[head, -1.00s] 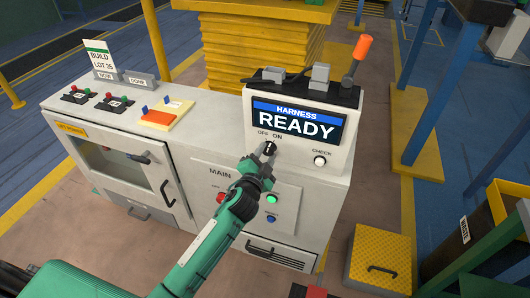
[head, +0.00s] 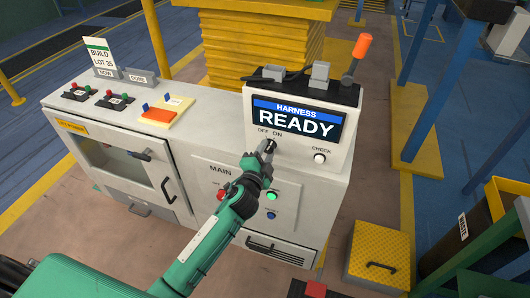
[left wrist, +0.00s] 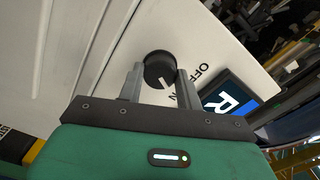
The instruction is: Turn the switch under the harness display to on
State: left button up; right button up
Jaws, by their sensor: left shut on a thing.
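The harness display (head: 298,119) reads "HARNESS READY" on a grey upright panel. The switch is a small black round knob (left wrist: 158,68) below it, under the labels OFF and ON. My left gripper (head: 268,147) is at the knob, its two fingers on either side of it and shut on it. In the left wrist view the fingers (left wrist: 160,82) flank the knob, and its white mark points towards the ON label, which is partly hidden by a finger. In the head view the fingers cover much of the knob. My right gripper is not in view.
A white CHECK button (head: 320,158) sits right of the knob. The MAIN panel below has a red button (head: 223,195), a green button (head: 271,196) and a blue button (head: 271,215). A yellow step (head: 380,250) is on the floor.

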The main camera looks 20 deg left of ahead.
pick_arm(q)
jog(key=o, duration=1)
jog(key=shift+a, duration=0.1)
jog(key=shift+s+f, duration=0.1)
jog(key=shift+s, duration=0.5)
jog(key=s, duration=0.4)
jog(key=s+b, duration=0.1)
jog(key=s, duration=0.7)
jog(key=shift+s+a+b, duration=0.25)
jog(key=shift+s+b, duration=0.05)
jog(key=shift+b, duration=0.05)
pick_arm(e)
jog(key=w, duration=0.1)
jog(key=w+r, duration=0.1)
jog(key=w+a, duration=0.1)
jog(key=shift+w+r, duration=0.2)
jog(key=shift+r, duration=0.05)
